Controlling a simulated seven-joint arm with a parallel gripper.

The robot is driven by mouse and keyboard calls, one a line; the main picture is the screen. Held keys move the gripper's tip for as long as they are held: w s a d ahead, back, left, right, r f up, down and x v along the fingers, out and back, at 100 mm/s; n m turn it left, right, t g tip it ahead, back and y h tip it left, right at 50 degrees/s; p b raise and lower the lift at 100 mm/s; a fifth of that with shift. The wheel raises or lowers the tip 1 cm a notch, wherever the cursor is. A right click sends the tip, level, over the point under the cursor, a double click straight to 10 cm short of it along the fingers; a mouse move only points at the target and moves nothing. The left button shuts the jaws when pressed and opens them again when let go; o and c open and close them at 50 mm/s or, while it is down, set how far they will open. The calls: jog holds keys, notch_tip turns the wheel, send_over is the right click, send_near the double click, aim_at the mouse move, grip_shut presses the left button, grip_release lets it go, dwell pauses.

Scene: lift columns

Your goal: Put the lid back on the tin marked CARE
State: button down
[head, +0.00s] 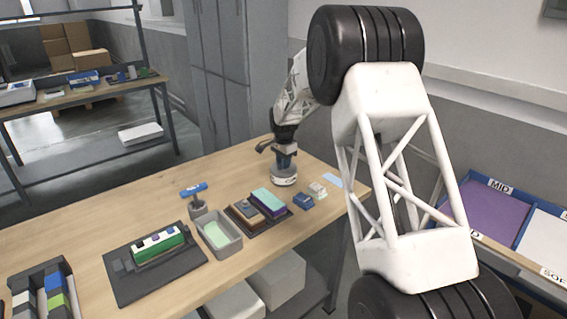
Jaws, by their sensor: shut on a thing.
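A short round grey tin (284,181) stands on the wooden table near its back right part. Dark marking shows on its side, too small to read for certain. My gripper (285,159) points down right above the tin and is shut on what looks like the lid (284,169), a grey round piece at the tin's top. The lid is mostly hidden by the fingers. I cannot tell whether it touches the tin's rim or sits slightly above it.
A blue block (303,202) and a small pale block (317,189) lie right of the tin. A dark tray (241,222) with coloured blocks, a grey bin (219,245) and a blue-topped stand (194,190) are in front-left. The table (150,197) is clear to the left.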

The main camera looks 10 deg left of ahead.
dwell(0.3)
jog(key=c, duration=0.5)
grip_release()
jog(key=shift+r, duration=0.1)
jog(key=shift+r, duration=3.4)
jog(key=shift+c, duration=0.3)
grip_shut()
